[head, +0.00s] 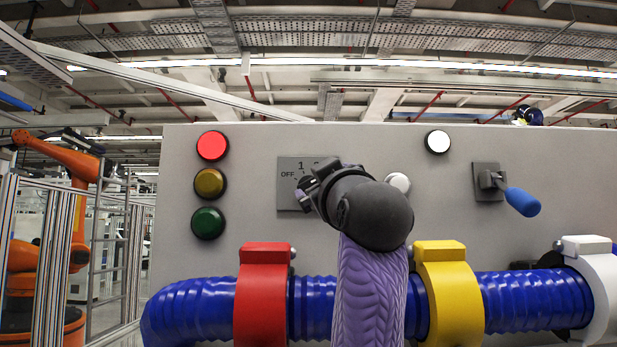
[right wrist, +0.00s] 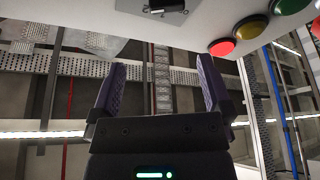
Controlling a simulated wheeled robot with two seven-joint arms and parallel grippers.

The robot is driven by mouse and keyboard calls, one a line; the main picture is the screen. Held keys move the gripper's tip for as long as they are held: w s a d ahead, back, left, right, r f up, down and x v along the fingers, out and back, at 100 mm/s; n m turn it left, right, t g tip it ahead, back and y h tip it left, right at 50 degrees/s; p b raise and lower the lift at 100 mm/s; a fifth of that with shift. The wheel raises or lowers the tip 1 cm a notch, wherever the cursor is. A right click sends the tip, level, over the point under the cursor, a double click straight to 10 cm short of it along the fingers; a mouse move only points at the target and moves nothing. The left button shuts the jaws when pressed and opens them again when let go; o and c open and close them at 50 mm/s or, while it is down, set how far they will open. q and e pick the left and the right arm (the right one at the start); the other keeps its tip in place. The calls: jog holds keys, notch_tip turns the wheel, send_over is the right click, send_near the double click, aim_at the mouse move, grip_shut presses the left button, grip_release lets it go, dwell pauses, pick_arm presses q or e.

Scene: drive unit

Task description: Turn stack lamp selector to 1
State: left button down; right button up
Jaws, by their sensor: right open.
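The stack lamp selector's grey plate (head: 288,172), marked OFF and 1, is on the panel in the head view. My right wrist and gripper (head: 320,186) cover its right part and hide the knob, so its setting cannot be read there. The plate's edge with a dark part (right wrist: 166,6) shows at the top of the right wrist view. There my right gripper (right wrist: 161,75) is open and empty, its two purple-sided fingers apart from the plate. The stack lamps are a red one (head: 212,146), brightly lit, with dim amber (head: 210,184) and green (head: 208,223) ones below.
A blue corrugated hose (head: 193,312) crosses the panel's front, held by red (head: 262,295), yellow (head: 449,295) and white (head: 597,290) clamps. A blue-handled lever (head: 521,201) juts out at right. White buttons (head: 438,142) are on the grey panel (head: 345,143).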

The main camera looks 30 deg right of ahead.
aim_at(310, 185)
jog(key=p+x, duration=0.2)
jog(key=x, duration=0.1)
jog(key=f+p+x, duration=0.1)
jog(key=p+x, duration=0.1)
jog(key=x, duration=0.2)
jog(key=p+x, duration=0.3)
jog(key=shift+w+d+f, duration=0.15)
jog(key=shift+w+d, duration=0.05)
jog(key=shift+w, duration=0.25)
jog(key=shift+w+d+f, duration=0.1)
jog(key=shift+w+d, duration=0.05)
jog(key=shift+w, duration=0.3)
jog(key=c, duration=1.2)
